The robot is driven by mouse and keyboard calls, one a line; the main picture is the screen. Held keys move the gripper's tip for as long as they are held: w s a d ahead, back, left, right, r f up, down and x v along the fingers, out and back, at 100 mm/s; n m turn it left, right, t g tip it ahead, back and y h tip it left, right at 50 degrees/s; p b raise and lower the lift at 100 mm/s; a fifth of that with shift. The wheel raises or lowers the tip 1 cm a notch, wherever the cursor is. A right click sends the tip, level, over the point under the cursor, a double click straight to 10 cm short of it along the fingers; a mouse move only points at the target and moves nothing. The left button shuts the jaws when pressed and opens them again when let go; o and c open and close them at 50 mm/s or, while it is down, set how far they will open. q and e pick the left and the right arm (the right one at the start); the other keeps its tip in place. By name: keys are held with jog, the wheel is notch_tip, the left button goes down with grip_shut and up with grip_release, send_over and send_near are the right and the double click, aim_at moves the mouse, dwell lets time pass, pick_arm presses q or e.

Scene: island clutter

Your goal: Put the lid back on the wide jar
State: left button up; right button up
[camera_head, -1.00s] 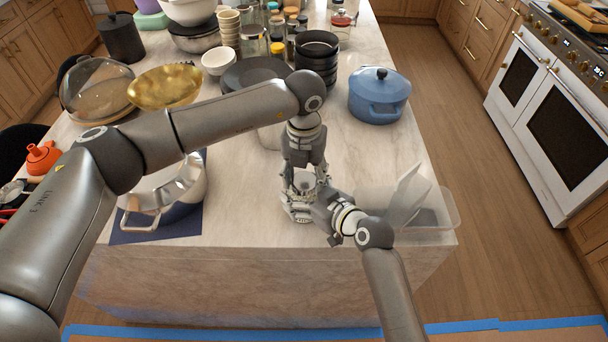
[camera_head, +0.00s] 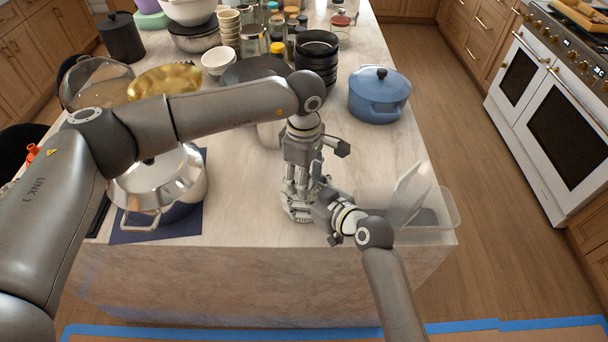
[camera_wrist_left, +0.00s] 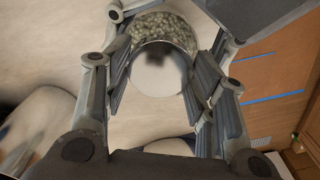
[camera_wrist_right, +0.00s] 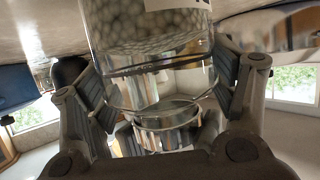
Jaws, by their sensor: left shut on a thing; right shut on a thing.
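The wide jar (camera_wrist_right: 150,25) is clear glass with pale round beads inside. It stands near the island's front edge, mostly hidden by my grippers in the head view. My right gripper (camera_head: 322,208) is shut on its side. The silver round lid (camera_wrist_left: 160,72) is between the fingers of my left gripper (camera_head: 298,192), which is shut on it from above. In the right wrist view the lid (camera_wrist_right: 170,122) is at the jar's mouth. I cannot tell whether it is fully seated. The beads (camera_wrist_left: 170,28) show beyond the lid in the left wrist view.
A clear plastic container (camera_head: 438,212) stands right of my right gripper. A lidded silver pot (camera_head: 178,208) is on a dark blue mat (camera_head: 128,232) at left. A blue pot (camera_head: 379,98) and black stacked bowls (camera_head: 317,62) stand behind. Counter between jar and blue pot is clear.

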pick_arm(q)
jog(key=m, duration=1)
jog(key=shift+m, duration=0.3)
jog(key=m, duration=1.1)
jog(key=o, duration=1.1)
